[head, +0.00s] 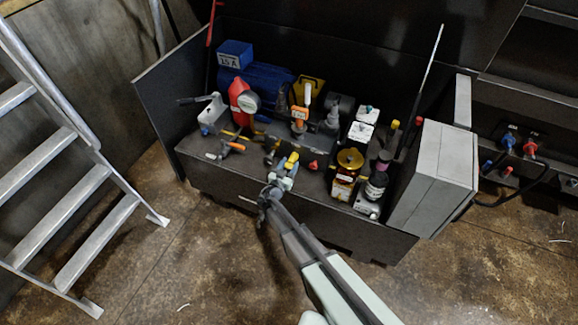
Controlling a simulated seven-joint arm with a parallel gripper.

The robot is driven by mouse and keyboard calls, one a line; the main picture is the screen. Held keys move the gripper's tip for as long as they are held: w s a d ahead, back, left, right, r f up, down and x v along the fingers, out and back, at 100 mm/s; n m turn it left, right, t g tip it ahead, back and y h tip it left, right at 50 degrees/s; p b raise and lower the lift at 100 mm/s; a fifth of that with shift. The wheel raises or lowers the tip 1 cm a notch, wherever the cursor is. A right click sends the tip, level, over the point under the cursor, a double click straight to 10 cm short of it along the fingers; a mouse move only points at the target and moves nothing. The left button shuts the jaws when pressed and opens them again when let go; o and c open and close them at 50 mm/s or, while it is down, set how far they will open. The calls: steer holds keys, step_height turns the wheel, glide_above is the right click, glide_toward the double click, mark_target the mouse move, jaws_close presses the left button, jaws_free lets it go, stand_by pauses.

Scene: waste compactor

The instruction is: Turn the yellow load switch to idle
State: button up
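A small yellow handle (291,160) on the front part of the compactor's deck looks like the yellow load switch. It is small in the head view, and I cannot read its position or any label. My gripper (273,188) is just in front of it, at the deck's front edge, slightly below and left of it in the picture. I cannot tell whether the gripper touches the switch. The fingers are dark and small, so their opening is unclear.
Orange-handled parts (299,113), a red part with a gauge (243,97), a small red knob (313,165) and an amber glass jar (347,168) crowd the deck. A grey box (437,172) stands right. A ladder (62,160) stands left; floor in front is mostly clear.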

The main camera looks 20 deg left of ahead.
steer(key=c, duration=0.6)
steer(key=shift+n, duration=0.3)
steer(key=n, duration=0.3)
steer(key=shift+a+n, duration=0.1)
steer(key=shift+n, duration=0.2)
steer(key=shift+a+f+n, duration=0.1)
steer(key=shift+n, duration=2.2)
steer(key=o, duration=1)
